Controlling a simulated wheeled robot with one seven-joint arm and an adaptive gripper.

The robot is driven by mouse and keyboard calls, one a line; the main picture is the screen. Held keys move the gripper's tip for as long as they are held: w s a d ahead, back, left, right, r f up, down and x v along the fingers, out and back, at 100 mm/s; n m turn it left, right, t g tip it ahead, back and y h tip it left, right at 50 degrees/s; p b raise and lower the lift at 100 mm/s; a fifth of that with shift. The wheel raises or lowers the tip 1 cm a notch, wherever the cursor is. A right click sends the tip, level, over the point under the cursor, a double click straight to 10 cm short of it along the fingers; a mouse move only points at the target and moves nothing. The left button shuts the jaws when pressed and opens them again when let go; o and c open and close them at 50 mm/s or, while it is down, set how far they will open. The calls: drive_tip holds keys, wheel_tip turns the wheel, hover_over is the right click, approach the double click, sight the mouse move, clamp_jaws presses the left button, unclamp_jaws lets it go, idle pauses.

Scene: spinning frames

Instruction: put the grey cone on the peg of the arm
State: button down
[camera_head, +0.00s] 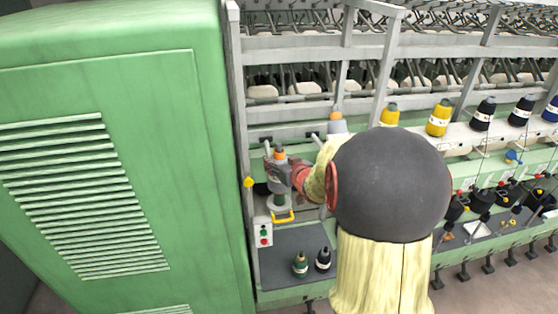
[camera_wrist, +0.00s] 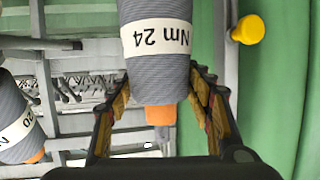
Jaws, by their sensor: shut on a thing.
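My gripper (camera_wrist: 160,100) is shut on a grey cone (camera_wrist: 158,60) with a white "Nm 24" label and an orange tip. In the wrist view its fingers lie on both sides of the cone near the tip. In the head view my gripper (camera_head: 283,170) holds this cone (camera_head: 271,171) upright, orange tip up, at the left end of the machine. A grey and green stand with a yellow handle (camera_head: 283,216) shows just below it. I cannot tell whether the cone touches it. The peg of the arm is not clearly seen; the cone may hide it.
A second grey cone with an orange tip (camera_head: 337,123) stands behind; it also shows in the wrist view (camera_wrist: 15,122). Yellow (camera_head: 439,118) and black cones line the shelf. Two small cones (camera_head: 300,264) stand on the grey tray. A green cabinet (camera_head: 110,150) is close on the left.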

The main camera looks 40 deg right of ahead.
drive_tip(key=shift+f+b, duration=2.4)
drive_tip(key=shift+f, duration=0.6)
drive_tip(key=c, duration=1.1)
unclamp_jaws()
drive_tip(key=shift+c, duration=0.2)
drive_tip(key=o, duration=0.4)
drive_tip(key=shift+f, duration=0.1)
drive_tip(key=shift+s, duration=0.1)
drive_tip(key=v, duration=1.2)
